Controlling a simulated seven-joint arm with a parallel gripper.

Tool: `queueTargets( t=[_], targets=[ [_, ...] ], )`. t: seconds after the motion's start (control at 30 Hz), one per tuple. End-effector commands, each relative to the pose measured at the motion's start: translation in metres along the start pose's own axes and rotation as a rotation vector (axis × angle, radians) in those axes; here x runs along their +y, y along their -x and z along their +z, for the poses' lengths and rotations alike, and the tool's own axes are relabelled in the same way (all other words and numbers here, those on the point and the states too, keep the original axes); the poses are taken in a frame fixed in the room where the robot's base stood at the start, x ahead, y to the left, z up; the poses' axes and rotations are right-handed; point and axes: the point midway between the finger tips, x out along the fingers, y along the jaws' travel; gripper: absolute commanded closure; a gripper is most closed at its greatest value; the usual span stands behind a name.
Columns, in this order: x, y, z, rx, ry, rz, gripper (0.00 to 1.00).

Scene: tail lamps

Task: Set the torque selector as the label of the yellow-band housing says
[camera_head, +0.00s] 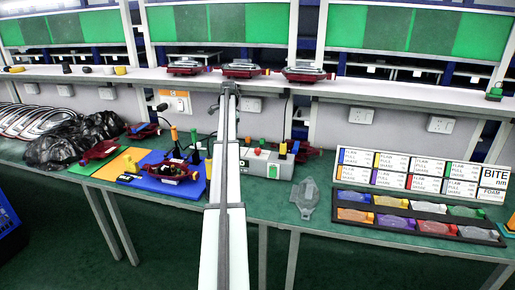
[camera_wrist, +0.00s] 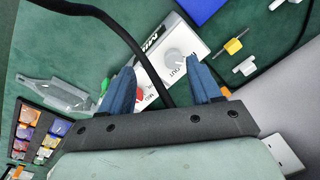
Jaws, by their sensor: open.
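A pale box (camera_head: 257,160) stands on the green bench, partly hidden behind my arm in the head view. In the wrist view it is a white box (camera_wrist: 160,38) with dark lettering, a round grey knob (camera_wrist: 178,61) and a red spot. My gripper (camera_wrist: 158,78) is open; its two blue fingers point at the box, with the knob in view between them, nearer the right finger. Contact with the knob cannot be told. A dark red housing (camera_head: 172,172) lies on the blue mat; more lie nearby. I cannot tell which has a yellow band or read its label.
A board of colour-marked cards (camera_head: 347,172) and a dark tray (camera_head: 421,213) of coloured parts stand at the right. A transparent part (camera_head: 306,200) lies beside them. A black cable (camera_wrist: 125,35) crosses between the fingers in the wrist view. Black bags (camera_head: 75,140) lie at the left.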

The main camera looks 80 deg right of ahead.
Motion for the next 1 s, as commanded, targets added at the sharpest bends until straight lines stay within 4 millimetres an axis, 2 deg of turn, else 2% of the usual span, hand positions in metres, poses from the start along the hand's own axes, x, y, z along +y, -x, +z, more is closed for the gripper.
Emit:
queueTargets(
  t=[0.03, 0.1, 0.2, 0.3, 0.43, 0.57, 1.0],
  targets=[
    [0.011, 0.010, -0.028, 0.000, -0.044, 0.011, 0.37],
    [0.028, 0.022, -0.056, 0.000, -0.098, 0.025, 0.37],
    [0.047, 0.035, -0.085, -0.001, -0.157, 0.043, 0.37],
    [0.060, 0.042, -0.102, -0.002, -0.193, 0.055, 0.37],
    [0.068, 0.044, -0.112, -0.003, -0.213, 0.061, 0.37],
    [0.070, 0.035, -0.111, -0.004, -0.215, 0.063, 0.37],
    [0.074, -0.039, -0.110, -0.004, -0.213, 0.062, 0.37]
  ],
)
